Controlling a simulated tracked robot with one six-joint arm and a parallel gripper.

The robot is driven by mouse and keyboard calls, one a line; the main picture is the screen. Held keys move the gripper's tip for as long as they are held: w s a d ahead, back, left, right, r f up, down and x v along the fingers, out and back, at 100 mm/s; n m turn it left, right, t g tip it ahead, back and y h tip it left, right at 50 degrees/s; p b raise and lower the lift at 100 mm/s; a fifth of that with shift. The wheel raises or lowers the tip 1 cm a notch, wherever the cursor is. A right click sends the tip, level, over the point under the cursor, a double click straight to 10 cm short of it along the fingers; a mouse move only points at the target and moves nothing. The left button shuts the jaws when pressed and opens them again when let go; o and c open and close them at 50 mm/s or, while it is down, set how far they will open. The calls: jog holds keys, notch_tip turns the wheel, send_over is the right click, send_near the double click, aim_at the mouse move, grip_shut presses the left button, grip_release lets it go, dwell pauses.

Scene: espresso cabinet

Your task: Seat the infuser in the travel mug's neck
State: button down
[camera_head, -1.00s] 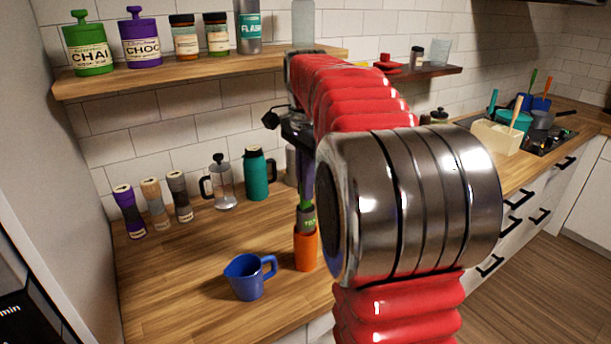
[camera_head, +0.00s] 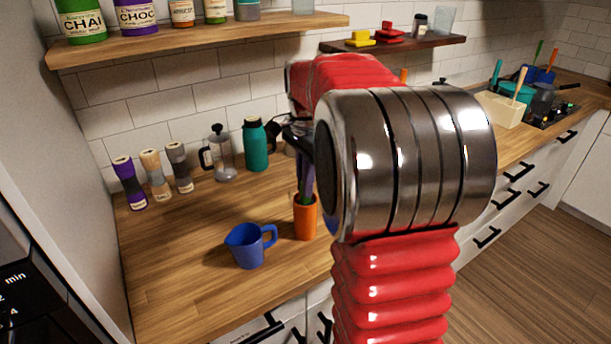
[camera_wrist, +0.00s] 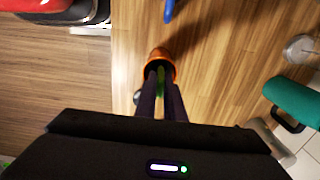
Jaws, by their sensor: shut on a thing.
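The orange travel mug (camera_head: 305,221) stands upright on the wooden counter. The green infuser (camera_head: 306,199) shows only as a small green part at the mug's mouth, and its lower part is hidden inside the mug. My gripper (camera_head: 306,188) points down over the mug, with its purple fingers shut on the infuser. In the wrist view, my gripper (camera_wrist: 160,84) reaches to the orange mug (camera_wrist: 158,54), with the infuser (camera_wrist: 160,76) green between the fingers. I cannot tell whether the infuser is fully down in the neck.
A blue jug (camera_head: 248,247) stands left of the mug. A teal flask (camera_head: 256,146), a French press (camera_head: 221,155) and several grinders (camera_head: 180,167) stand behind, below the wall shelf (camera_head: 200,36). The front left counter is clear.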

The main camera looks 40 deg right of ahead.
jog(key=shift+f, duration=0.25)
jog(key=c, duration=1.8)
grip_release()
jog(key=shift+o, duration=0.2)
jog(key=shift+s+a+r+n, duration=0.15)
jog(key=shift+a+r+n, duration=0.15)
jog(key=shift+a, duration=0.25)
jog(key=s+a+r+n+t, duration=0.3)
jog(key=s+a+n, duration=0.4)
jog(key=a, duration=0.5)
jog(key=s+a+f+n+t, duration=0.2)
jog(key=s+a+f+n, duration=0.1)
jog(key=s+a+n, duration=0.7)
jog(key=shift+s+n+t, duration=0.3)
jog(key=shift+n, duration=0.2)
